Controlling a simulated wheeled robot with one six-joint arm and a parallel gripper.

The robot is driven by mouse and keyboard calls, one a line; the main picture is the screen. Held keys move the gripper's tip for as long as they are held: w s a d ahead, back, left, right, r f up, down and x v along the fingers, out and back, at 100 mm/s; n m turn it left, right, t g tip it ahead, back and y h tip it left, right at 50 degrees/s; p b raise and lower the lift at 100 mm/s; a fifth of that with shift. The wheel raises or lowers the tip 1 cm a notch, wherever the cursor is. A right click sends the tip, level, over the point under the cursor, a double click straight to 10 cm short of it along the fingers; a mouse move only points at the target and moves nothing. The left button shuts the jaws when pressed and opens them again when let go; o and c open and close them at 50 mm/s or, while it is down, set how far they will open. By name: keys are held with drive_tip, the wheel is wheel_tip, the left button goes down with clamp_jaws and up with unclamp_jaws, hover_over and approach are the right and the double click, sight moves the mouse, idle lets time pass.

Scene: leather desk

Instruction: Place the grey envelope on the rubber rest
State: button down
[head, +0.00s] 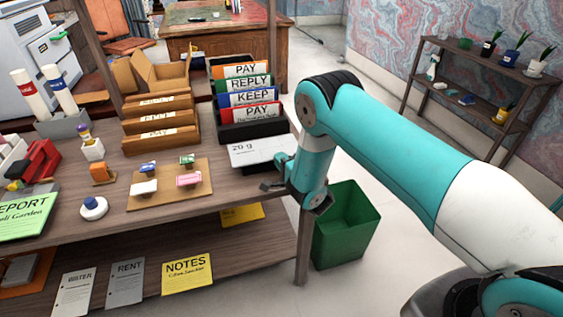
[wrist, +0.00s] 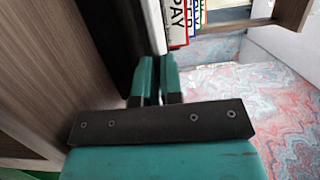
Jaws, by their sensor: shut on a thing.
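A pale grey envelope (head: 260,150) marked "20 g" lies nearly flat at the desk's right end, in front of the upright folders. My gripper (head: 281,165) is shut on its right edge. In the wrist view, the fingers (wrist: 158,72) close around the envelope's edge (wrist: 154,28). A dark slab, seemingly the rubber rest (wrist: 125,40), runs alongside the envelope in the wrist view. In the head view the envelope and my gripper mostly hide it. I cannot tell whether the envelope touches it.
A black rack of labelled folders (head: 245,98) stands just behind the envelope. A wooden board (head: 170,192) with small stamps lies to its left. A green bin (head: 346,225) stands on the floor beyond the desk's right edge. Notes and papers (head: 187,274) lie on the lower shelf.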

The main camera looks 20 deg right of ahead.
drive_tip(key=shift+f, duration=0.55)
drive_tip(key=c, duration=1.3)
unclamp_jaws()
